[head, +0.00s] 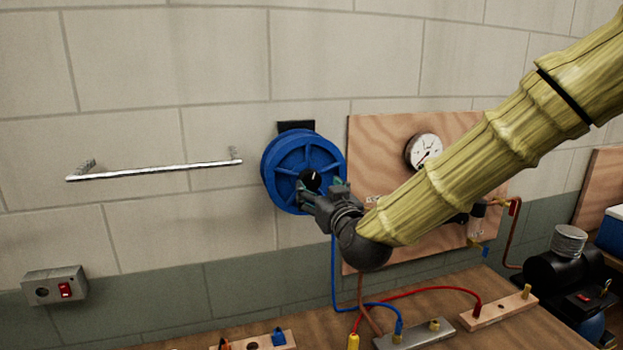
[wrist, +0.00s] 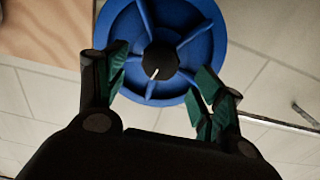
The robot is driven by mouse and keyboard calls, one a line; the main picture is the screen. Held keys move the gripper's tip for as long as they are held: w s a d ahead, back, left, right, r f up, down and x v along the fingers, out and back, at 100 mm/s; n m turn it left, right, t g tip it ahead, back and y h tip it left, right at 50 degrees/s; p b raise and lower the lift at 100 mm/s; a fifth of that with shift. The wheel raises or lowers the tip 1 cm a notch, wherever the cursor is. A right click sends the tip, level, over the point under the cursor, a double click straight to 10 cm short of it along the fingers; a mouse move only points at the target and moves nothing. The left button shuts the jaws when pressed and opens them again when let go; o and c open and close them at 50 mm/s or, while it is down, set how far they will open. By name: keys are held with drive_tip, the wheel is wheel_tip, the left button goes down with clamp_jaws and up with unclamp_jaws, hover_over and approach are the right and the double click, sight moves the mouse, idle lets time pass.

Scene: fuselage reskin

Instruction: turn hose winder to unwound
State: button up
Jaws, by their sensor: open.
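The hose winder is a blue spoked reel (head: 291,152) on a black bracket on the block wall. A black knob (head: 312,180) with a white pointer line sits at its hub. A blue hose (head: 333,273) hangs from the reel to the bench. My gripper (head: 323,186) is in front of the reel's lower right part, near the knob. In the wrist view, the reel (wrist: 185,88) and knob (wrist: 158,63) lie beyond the two spread, green-padded fingers. The knob appears between the fingers but a little past the tips. Whether a finger touches the reel is not clear.
A plywood panel (head: 375,140) with a dial gauge (head: 423,151) is right of the reel, behind my arm. A metal rail (head: 155,171) is on the wall at left. The bench (head: 300,328) below carries hoses and connector blocks. A switch box (head: 55,287) is at lower left.

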sight(312, 184)
drive_tip(key=shift+p+x, duration=1.05)
drive_tip(key=shift+x, duration=1.55)
drive_tip(key=c, duration=1)
